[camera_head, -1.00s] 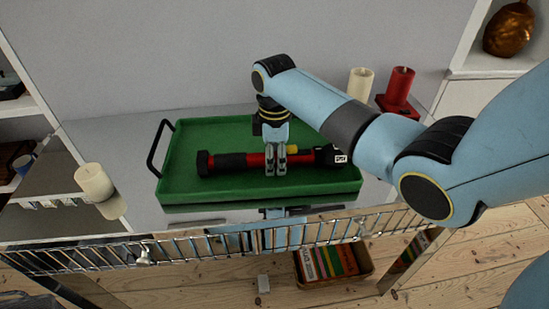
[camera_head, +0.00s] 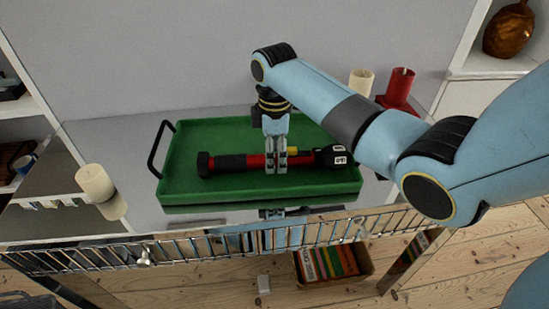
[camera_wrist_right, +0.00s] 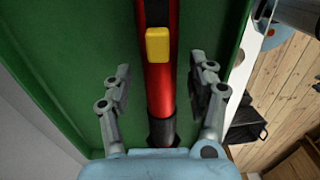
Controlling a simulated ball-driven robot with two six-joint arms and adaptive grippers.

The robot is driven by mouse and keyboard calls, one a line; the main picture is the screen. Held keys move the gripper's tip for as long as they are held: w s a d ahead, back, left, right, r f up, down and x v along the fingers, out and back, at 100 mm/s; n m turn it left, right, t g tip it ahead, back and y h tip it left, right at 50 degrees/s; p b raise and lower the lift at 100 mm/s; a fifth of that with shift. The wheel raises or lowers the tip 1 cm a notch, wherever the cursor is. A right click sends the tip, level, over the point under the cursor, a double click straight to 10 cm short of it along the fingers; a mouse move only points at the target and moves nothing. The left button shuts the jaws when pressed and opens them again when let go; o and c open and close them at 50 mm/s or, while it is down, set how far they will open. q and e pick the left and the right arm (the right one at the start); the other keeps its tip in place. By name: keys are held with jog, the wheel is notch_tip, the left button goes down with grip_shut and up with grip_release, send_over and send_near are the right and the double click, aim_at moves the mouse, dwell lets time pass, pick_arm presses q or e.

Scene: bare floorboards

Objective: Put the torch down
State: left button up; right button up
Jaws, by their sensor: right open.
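The torch (camera_head: 228,162), red and black with a yellow switch, lies lengthwise in the green tray (camera_head: 190,135); in the right wrist view the torch (camera_wrist_right: 160,90) shows its red barrel and yellow switch. My right gripper (camera_head: 276,170) is directly above the torch's middle, pointing down. In the right wrist view its fingers (camera_wrist_right: 160,88) are open, one on each side of the barrel, with gaps between them and it. The torch's wide black head is at the right end of the tray. My left gripper is not in view.
A cream candle (camera_head: 95,182) stands left of the tray. Another cream candle (camera_head: 361,82) and a red candle (camera_head: 399,86) stand behind my right arm. A metal rail (camera_head: 200,246) runs along the front. A box of books (camera_head: 332,264) is below on the floorboards.

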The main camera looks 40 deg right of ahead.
notch_tip(320, 180, up, 10)
dwell(0.3)
jog(key=shift+f, duration=0.1)
